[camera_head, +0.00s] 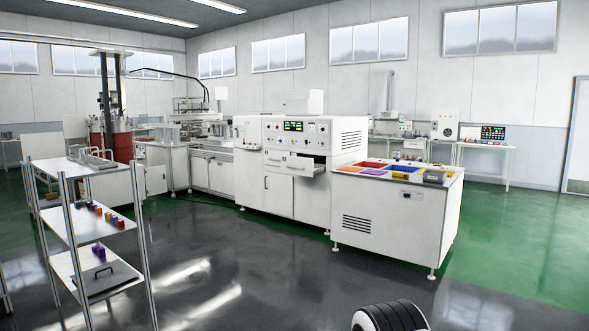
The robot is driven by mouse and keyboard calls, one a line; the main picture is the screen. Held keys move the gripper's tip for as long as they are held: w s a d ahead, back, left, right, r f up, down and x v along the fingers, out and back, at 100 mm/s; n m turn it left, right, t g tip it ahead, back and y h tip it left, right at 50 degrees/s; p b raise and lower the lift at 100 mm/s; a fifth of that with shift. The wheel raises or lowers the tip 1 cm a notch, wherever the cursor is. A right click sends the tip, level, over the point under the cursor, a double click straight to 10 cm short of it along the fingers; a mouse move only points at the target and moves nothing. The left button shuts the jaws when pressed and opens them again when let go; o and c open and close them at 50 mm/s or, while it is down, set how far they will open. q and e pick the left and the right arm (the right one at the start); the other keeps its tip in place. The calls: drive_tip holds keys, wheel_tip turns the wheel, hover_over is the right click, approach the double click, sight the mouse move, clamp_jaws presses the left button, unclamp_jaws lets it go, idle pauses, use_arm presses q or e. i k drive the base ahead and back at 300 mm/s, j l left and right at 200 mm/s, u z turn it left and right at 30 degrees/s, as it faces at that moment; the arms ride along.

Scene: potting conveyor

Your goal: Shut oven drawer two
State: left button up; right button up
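The oven (296,130) is a white cabinet with a green-lit display and knobs, standing in the middle of the room. Below its panel are two small drawers side by side. The right drawer (306,169) is pulled out and sticks forward from the front, with its dark inside partly showing. The left drawer (273,159) looks shut. I cannot read any number on the drawers. Neither of my grippers is in view. Only a black ribbed and white part of my own body shows at the bottom edge.
A white bench (390,220) with red, blue and orange trays stands right of the oven, close to the open drawer. A metal shelf rack (68,222) with small coloured blocks stands at the near left. The dark floor (240,270) before the oven is clear.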

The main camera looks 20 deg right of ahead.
sight(304, 167)
drive_tip(key=i+l+z, duration=0.3)
drive_tip(key=i, duration=0.6)
drive_tip(key=i+z, duration=0.3)
drive_tip(key=i, duration=0.65)
